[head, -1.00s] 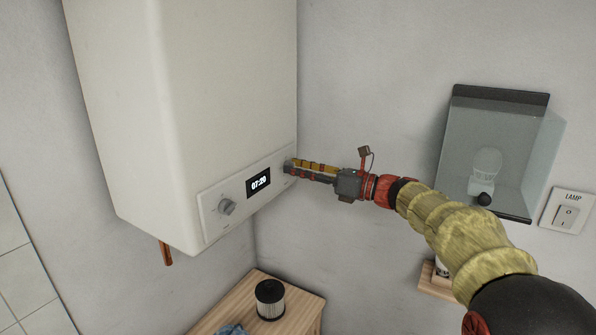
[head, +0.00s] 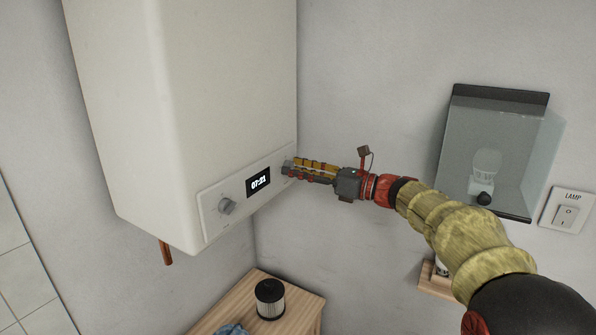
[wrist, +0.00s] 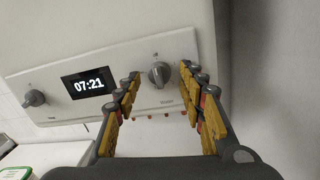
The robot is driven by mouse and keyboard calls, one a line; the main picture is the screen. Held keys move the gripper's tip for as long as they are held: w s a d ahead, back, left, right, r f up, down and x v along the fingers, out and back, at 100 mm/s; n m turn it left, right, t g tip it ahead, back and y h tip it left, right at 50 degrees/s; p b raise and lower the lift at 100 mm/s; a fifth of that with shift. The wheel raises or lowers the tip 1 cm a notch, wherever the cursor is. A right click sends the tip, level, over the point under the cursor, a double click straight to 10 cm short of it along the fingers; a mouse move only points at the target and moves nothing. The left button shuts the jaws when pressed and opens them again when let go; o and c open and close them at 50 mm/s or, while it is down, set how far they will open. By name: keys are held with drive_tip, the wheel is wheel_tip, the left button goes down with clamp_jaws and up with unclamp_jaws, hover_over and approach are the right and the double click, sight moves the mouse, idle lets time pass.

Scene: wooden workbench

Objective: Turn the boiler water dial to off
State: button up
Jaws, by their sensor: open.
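The white boiler (head: 225,85) hangs on the wall, with a control panel on its lower front. The wrist view shows two grey dials on the panel: a right dial (wrist: 159,75) and a left dial (wrist: 34,98). The small label under the right dial looks like "Water". The left dial (head: 227,206) is clear in the head view; the right one is mostly hidden by my gripper (head: 287,166). My gripper (wrist: 160,72) is open, its fingers appearing on either side of the right dial. I cannot tell whether they touch it.
The display (head: 258,182) between the dials reads 07:21. A wooden table (head: 300,290) with a dark-topped canister (head: 270,299) stands below. A glass-fronted box (head: 490,150) and a lamp switch (head: 568,213) are on the right wall. The wall between boiler and box is clear.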

drive_tip(key=shift+r, duration=0.1)
wheel_tip(320, 180, up, 10)
drive_tip(key=shift+f, duration=0.1)
idle(0.5)
